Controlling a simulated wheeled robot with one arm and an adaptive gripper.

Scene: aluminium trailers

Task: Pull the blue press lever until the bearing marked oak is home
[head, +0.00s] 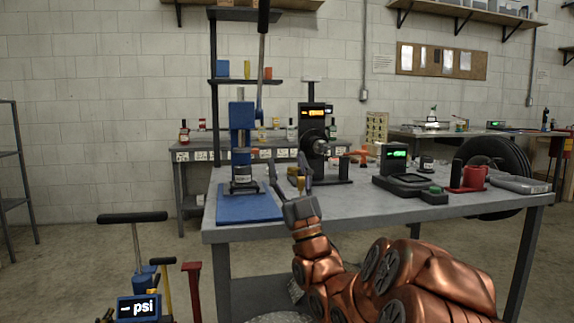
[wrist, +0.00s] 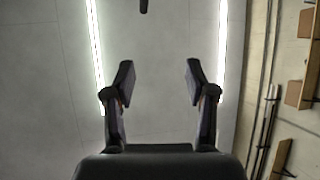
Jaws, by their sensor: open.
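The blue press (head: 243,130) stands upright on a blue mat at the table's left. Its lever (head: 262,60) is a long grey rod rising nearly vertical from the press's right side to a black grip (head: 263,18). A small dark part with a label sits at the press base; I cannot read the mark oak or tell how far the bearing is in. My gripper (head: 288,172) points up, right of the press base and well below the grip. In the wrist view, my gripper (wrist: 160,75) is open and empty. A dark tip at the top edge there may be the grip.
A black machine with an orange display (head: 313,130) stands just behind and right of my gripper. A psi pump (head: 138,306) stands on the floor at left.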

